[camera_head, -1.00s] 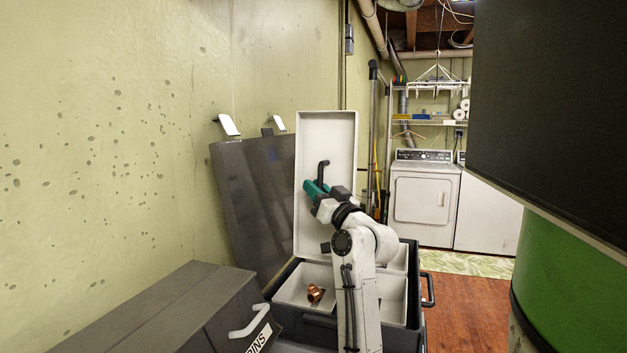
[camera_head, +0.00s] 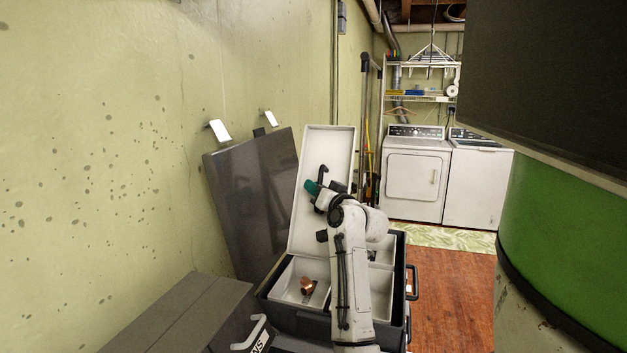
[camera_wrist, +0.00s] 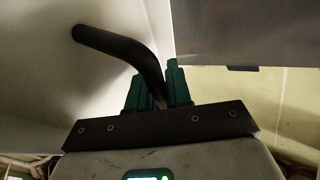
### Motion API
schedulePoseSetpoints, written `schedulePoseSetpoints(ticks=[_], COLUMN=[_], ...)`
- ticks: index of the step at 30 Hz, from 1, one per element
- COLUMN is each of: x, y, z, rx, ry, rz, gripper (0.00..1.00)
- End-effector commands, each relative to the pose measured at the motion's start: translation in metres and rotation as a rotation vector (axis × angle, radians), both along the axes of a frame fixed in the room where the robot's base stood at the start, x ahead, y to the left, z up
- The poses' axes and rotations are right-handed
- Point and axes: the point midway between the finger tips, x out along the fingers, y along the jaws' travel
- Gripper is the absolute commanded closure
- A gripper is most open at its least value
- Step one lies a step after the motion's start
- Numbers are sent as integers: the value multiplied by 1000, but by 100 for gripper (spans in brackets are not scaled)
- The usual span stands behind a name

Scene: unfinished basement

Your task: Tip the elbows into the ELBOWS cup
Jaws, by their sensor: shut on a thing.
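My gripper (camera_head: 314,188) is shut on a black bent handle (camera_wrist: 118,42) on the pale inner face of a tall upright panel (camera_head: 330,148). The green fingers (camera_wrist: 156,85) close around the handle's lower end in the wrist view. The panel rises at the back of an open dark case (camera_head: 284,309) with pale compartments. A copper fitting (camera_head: 307,286) lies in the left front compartment; whether it is an elbow is unclear. Darker small pieces show in the compartment right of my arm, partly hidden. No cup or ELBOWS label is visible.
A dark panel (camera_head: 245,195) leans on the wall. A large green drum (camera_head: 570,220) under a dark overhang blocks the right. Wooden floor (camera_head: 455,290) is clear between case and drum.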

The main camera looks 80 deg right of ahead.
Motion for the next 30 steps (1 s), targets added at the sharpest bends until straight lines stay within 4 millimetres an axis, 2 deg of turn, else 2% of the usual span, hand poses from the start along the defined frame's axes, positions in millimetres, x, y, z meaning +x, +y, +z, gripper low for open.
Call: schedulePoseSetpoints(ticks=[1,20,30], x=[0,-4,-6], y=[-3,-42,-58], z=[5,-9,-38], rx=[19,291,489], ry=[-2,-33,-55], rz=[0,1,0], gripper=[100,100,100])
